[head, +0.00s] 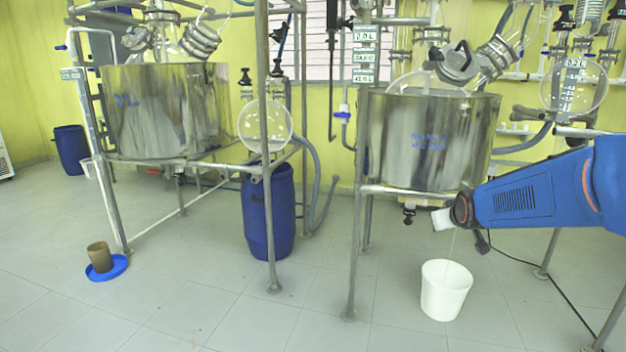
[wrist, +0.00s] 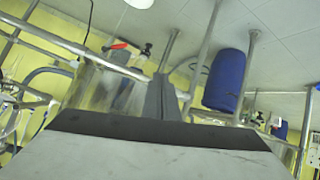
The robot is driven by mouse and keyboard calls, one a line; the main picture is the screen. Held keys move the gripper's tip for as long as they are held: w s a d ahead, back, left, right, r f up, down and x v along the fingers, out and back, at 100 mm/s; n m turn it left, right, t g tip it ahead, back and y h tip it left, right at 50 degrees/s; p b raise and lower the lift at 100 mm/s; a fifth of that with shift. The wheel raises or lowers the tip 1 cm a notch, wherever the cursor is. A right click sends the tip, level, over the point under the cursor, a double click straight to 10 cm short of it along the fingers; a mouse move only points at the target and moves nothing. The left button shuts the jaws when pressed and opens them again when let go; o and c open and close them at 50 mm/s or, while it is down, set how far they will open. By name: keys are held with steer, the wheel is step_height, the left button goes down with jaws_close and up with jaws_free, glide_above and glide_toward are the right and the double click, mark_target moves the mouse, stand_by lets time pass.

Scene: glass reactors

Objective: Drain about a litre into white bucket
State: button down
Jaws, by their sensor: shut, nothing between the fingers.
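The white bucket (head: 446,292) stands upright on the floor below the right steel reactor vessel (head: 428,140). A thin pale line, like a stream of liquid, runs down behind my arm's end to its mouth. The level inside the bucket cannot be made out. In the tilted wrist view a red valve handle (wrist: 118,46) shows beside the pipework, and a white round thing at the top edge (wrist: 140,3) looks like the bucket. My gripper (wrist: 162,80) is shut and empty, apart from the red handle. In the head view my arm hides part of the outlet.
A blue drum (head: 268,215) stands between the frames; it also shows in the wrist view (wrist: 225,82). A brown beaker (head: 99,257) sits on a blue lid at left. Steel frame legs (head: 353,260) flank the bucket. The front floor is clear.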

steer(key=s+a+f+g, duration=0.2)
steer(key=s, duration=1.1)
steer(key=s+a+f+m+g+y, duration=0.1)
steer(key=s+a+f+g, duration=0.1)
steer(key=s, duration=1.1)
steer(key=s+a+f+g, duration=0.2)
steer(key=s+a, duration=0.2)
steer(key=s, duration=0.9)
steer(key=shift+s+a+m+y, duration=0.25)
steer(key=shift+s+m+y, duration=0.05)
steer(key=shift+s, duration=0.1)
steer(key=shift+f, duration=0.1)
stand_by(3.6)
